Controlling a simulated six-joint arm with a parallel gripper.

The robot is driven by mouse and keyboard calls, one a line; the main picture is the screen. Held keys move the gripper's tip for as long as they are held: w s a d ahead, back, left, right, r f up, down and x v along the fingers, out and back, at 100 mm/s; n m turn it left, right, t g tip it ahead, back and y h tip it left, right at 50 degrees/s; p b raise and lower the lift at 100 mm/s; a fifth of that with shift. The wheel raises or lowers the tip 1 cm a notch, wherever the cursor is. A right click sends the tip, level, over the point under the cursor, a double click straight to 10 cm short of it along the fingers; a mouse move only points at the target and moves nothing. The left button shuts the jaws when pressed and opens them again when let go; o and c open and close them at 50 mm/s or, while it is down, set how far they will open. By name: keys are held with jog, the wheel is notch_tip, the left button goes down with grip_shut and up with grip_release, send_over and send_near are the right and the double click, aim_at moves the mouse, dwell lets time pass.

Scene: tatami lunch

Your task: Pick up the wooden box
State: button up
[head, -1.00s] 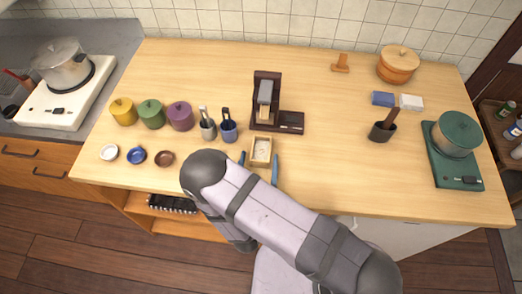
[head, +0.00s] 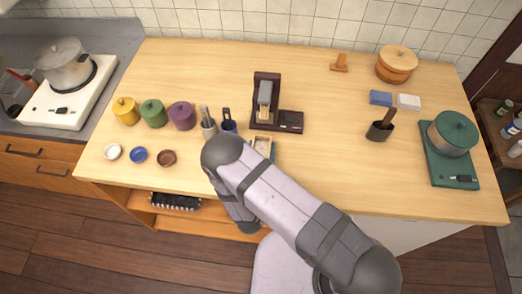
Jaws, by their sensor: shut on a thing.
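The wooden box (head: 263,142) is a small, light, open-topped box near the front middle of the counter, just in front of the dark brown stand. My gripper (head: 261,152) is at the box and shut on it, with a blue finger just showing at its right side. My arm hides the near part of the box and most of the gripper. I cannot tell whether the box is clear of the counter.
The dark stand (head: 267,102) is close behind the box. A brown saucer (head: 167,158) lies farther left. The counter right of the box is clear up to a dark cup (head: 379,132).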

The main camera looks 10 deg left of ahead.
jog(key=shift+r, duration=0.2)
notch_tip(320, 180, up, 28)
jog(key=b, duration=0.2)
jog(key=shift+f, duration=0.15)
dwell(1.1)
